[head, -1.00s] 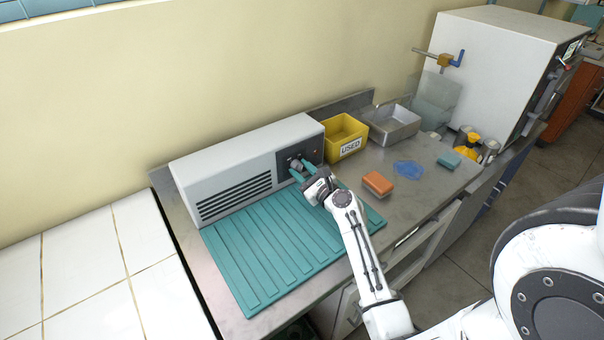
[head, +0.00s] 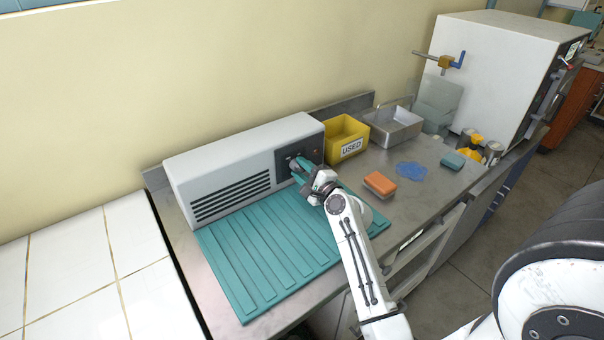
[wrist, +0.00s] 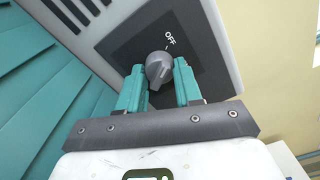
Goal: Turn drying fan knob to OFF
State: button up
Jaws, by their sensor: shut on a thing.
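The drying fan is a pale grey box (head: 235,165) with a slotted vent and a dark control panel (head: 311,148) at its right end. In the wrist view, a grey knob (wrist: 158,70) sits on that dark panel, with a white OFF label and a short white mark just beyond it. My gripper (wrist: 159,76) has its two teal fingers on either side of the knob and is shut on it. In the head view my gripper (head: 299,168) reaches the panel from the front right and hides most of the knob. The knob's exact pointing direction is hard to tell.
A teal ribbed mat (head: 265,255) lies in front of the fan. To the right are a yellow USED bin (head: 347,138), a metal tray (head: 394,128), an orange sponge (head: 380,184), a blue cloth (head: 411,169) and a teal block (head: 453,161). A white incubator (head: 490,70) stands farther right.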

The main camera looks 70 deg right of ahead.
jog(key=shift+n, duration=0.5)
jog(key=o, duration=1)
jog(key=shift+o, duration=0.2)
jog(key=b+v, duration=0.1)
jog(key=v, duration=0.9)
jog(key=shift+s+a+b, duration=0.2)
jog(key=shift+s+b, duration=0.15)
jog(key=shift+b, duration=0.05)
